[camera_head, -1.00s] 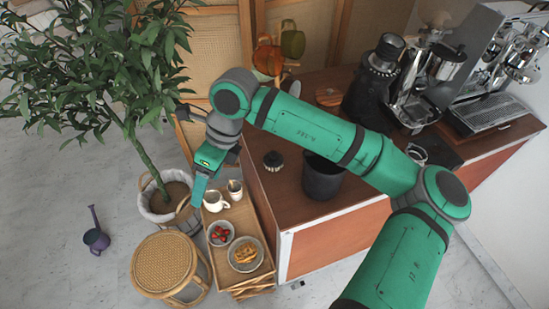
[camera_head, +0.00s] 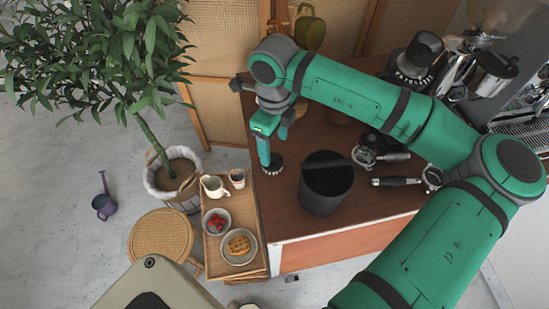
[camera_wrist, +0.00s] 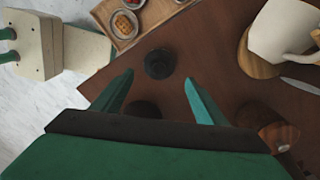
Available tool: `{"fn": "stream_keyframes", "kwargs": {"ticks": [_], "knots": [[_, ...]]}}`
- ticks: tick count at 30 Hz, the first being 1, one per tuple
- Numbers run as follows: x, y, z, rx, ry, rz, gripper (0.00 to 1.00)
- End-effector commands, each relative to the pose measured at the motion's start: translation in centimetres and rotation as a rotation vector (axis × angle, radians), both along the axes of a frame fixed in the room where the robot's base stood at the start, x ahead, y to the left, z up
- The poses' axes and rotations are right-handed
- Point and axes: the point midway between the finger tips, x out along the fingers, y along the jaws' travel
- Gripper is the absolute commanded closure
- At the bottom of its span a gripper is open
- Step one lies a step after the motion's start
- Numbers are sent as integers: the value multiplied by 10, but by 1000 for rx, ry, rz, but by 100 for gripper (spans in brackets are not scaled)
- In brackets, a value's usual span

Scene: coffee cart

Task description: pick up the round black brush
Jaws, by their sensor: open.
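The round black brush (camera_head: 274,167) stands on the brown cart top near its left edge, left of a black bin. In the wrist view the brush (camera_wrist: 160,63) is a dark round shape just beyond the fingertips, about midway between them. My gripper (camera_head: 264,160) is over the brush in the head view and hides part of it. In the wrist view my gripper (camera_wrist: 158,80) is open and empty, its two green fingers spread apart. I cannot tell the exact height of the fingertips above the cart top.
The black bin (camera_head: 326,182) stands close right of the brush. Portafilters (camera_head: 397,181) lie further right. A wooden tray (camera_head: 212,262) with bowls and a jug is at the left, beside a wicker stool (camera_head: 160,238) and a potted plant (camera_head: 140,60).

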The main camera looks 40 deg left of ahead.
Motion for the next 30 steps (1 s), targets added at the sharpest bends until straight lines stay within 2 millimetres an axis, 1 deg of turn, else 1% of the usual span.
{"fn": "stream_keyframes", "kwargs": {"ticks": [1,3,8,11,15,19,22,29,30], "knots": [[-1,0,-8,-1,4,0,34],[0,0,-15,1,1,0,34],[-1,1,-24,1,2,1,34],[-2,3,-33,2,3,2,34],[-3,6,-54,1,4,3,34],[-3,6,-68,2,2,3,34],[-3,6,-73,2,1,3,34],[-2,6,-74,1,0,3,34],[-2,6,-74,1,0,3,43]]}}
